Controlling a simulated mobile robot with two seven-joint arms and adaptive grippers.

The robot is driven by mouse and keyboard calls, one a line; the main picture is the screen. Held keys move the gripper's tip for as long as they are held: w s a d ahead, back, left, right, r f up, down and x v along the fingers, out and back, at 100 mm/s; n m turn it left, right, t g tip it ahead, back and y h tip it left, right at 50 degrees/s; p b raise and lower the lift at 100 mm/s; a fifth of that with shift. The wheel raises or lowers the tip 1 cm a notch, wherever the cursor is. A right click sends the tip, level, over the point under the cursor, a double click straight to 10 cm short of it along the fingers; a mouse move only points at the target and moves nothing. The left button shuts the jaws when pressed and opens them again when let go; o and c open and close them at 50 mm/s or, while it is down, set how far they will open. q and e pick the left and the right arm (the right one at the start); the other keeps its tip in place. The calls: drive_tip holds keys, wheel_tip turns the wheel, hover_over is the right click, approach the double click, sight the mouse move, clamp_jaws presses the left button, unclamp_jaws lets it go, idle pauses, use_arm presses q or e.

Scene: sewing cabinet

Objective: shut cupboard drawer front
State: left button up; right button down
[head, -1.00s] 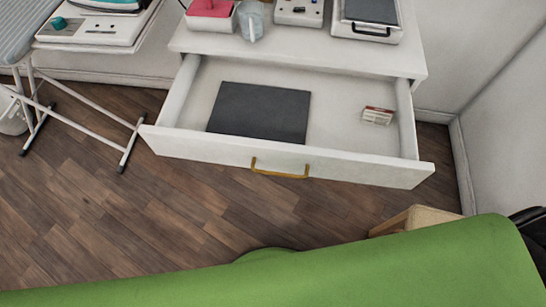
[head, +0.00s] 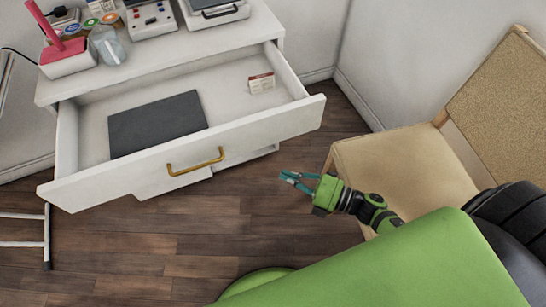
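The white cupboard (head: 150,60) stands at the upper left in the head view. Its drawer is pulled well out, and the white drawer front (head: 262,128) faces me with a brass handle (head: 196,162) at its middle. Inside the open drawer lie a dark flat sheet (head: 158,122) and a small red and white box (head: 261,83). My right gripper (head: 285,178) is to the right of the handle and below the drawer front's right part, apart from it. Its teal fingers are spread and hold nothing. My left gripper is not in view.
A wooden chair (head: 405,165) stands at the right, close to my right arm. A white stand leg (head: 46,240) is at the left. Wooden floor (head: 200,245) is clear before the drawer.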

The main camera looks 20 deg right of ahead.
approach(232, 146)
drive_tip(key=a, duration=0.3)
drive_tip(key=w, duration=0.1)
drive_tip(key=w+b, duration=0.1)
drive_tip(key=w, duration=0.1)
drive_tip(key=shift+a+f+n+y+b, duration=0.3)
drive_tip(key=shift+a+n, duration=0.05)
drive_tip(key=shift+n, duration=0.05)
drive_tip(key=shift+w+r, duration=0.1)
drive_tip(key=shift+w, duration=0.35)
